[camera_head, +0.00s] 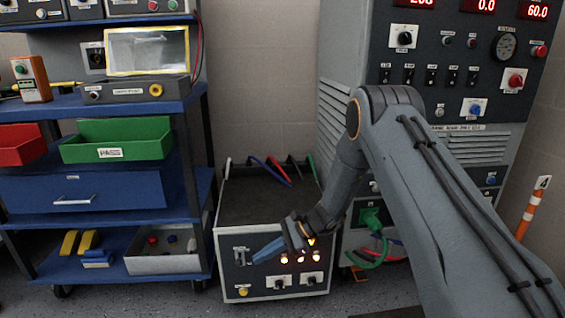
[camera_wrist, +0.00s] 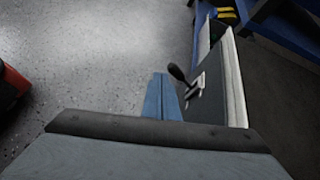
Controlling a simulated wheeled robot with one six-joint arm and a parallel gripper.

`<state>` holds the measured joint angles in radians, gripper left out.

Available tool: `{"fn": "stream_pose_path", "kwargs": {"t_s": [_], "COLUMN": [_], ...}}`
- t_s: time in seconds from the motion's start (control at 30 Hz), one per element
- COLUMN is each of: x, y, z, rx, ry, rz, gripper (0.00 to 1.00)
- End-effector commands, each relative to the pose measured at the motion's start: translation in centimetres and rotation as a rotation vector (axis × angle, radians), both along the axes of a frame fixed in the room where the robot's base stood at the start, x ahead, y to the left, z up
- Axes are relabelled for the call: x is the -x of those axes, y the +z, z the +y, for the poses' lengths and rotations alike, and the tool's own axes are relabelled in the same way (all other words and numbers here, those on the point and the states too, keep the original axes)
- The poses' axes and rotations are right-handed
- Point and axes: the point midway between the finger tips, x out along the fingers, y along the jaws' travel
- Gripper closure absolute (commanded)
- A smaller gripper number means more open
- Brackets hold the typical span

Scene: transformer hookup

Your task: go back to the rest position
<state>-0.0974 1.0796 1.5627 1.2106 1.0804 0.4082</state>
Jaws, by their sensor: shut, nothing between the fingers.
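My gripper (camera_head: 268,251) reaches down in front of the low grey box (camera_head: 228,284) on the floor, its blue fingers pointing left near the box's front panel. The fingers look closed together, with nothing between them. The box's front carries a lever switch (camera_head: 241,257), lit orange lamps and knobs. In the wrist view my gripper (camera_wrist: 160,84) shows as narrow blue fingers beside the panel. The black-handled lever (camera_wrist: 178,73) stands out from the panel just right of the fingertips. I cannot tell whether the fingers touch it.
A blue shelf cart (camera_head: 110,217) with a green bin (camera_head: 118,139) and red bin (camera_head: 20,145) stands at the left. A tall control cabinet (camera_head: 455,105) stands behind my arm. An orange post (camera_head: 533,207) is at the far right. Floor in front of the box is clear.

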Motion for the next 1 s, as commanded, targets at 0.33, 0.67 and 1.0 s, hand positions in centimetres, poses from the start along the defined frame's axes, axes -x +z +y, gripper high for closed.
{"fn": "stream_pose_path", "kwargs": {"t_s": [0.33, 0.67, 1.0], "x": [11.6, 22.8, 32.0], "y": [9.2, 15.7, 19.7], "z": [3.4, 2.1, -2.0], "rx": [0.196, 0.337, 0.43], "ry": [0.456, 0.896, 1.319], "rz": [-0.245, -0.519, -0.821], "gripper": [1.0, 1.0, 1.0]}}
